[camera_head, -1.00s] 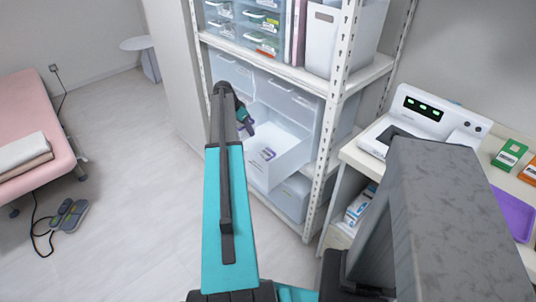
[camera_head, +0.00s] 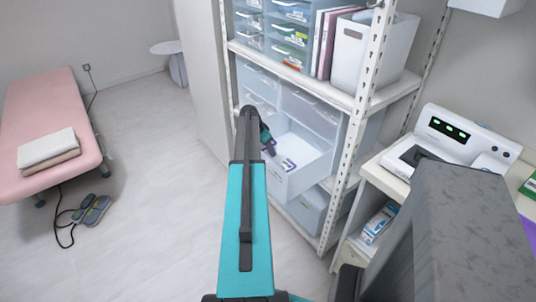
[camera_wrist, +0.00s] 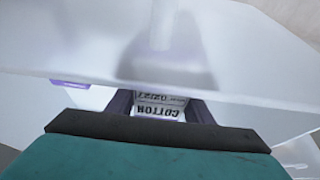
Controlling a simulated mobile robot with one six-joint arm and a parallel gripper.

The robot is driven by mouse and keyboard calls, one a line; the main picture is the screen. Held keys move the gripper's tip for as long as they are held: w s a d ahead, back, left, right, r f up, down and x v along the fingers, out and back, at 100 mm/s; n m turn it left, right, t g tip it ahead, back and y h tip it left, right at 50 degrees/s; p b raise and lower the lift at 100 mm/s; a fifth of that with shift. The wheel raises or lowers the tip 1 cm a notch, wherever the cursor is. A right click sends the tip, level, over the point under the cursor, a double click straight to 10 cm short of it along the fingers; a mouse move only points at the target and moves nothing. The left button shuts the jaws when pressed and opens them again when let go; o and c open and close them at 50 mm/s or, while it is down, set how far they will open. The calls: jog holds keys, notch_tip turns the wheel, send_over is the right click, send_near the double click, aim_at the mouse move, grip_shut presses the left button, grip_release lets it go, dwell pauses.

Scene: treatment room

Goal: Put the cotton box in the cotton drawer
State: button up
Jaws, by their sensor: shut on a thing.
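The cotton box (camera_wrist: 160,104), white with a printed COTTON label, sits between my gripper's dark fingers in the wrist view. My gripper (camera_wrist: 160,110) is shut on it. In the head view my gripper (camera_head: 270,146) is at the left side of an open white drawer (camera_head: 308,158) in the shelf's translucent drawer unit. The box is hidden there by my arm. A translucent panel (camera_wrist: 240,75) crosses the wrist view just beyond the box. I cannot tell whether the box touches the drawer.
A white shelf post (camera_head: 357,130) stands right of the open drawer. Closed translucent drawers (camera_head: 312,110) are above it, and another bin (camera_head: 308,210) is below. A side table with a white device (camera_head: 452,135) is at the right. The floor (camera_head: 150,200) at left is mostly clear.

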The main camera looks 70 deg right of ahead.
aim_at(268, 154)
jog(key=shift+f, duration=0.1)
jog(key=shift+f+p, duration=0.35)
jog(key=shift+f, duration=1.45)
jog(key=shift+f, duration=0.1)
jog(key=o, duration=1.1)
jog(key=shift+o, duration=0.2)
jog(key=shift+r, duration=0.2)
jog(key=shift+b+v, duration=1.2)
jog(key=shift+v, duration=4.75)
jog(key=shift+s, duration=0.1)
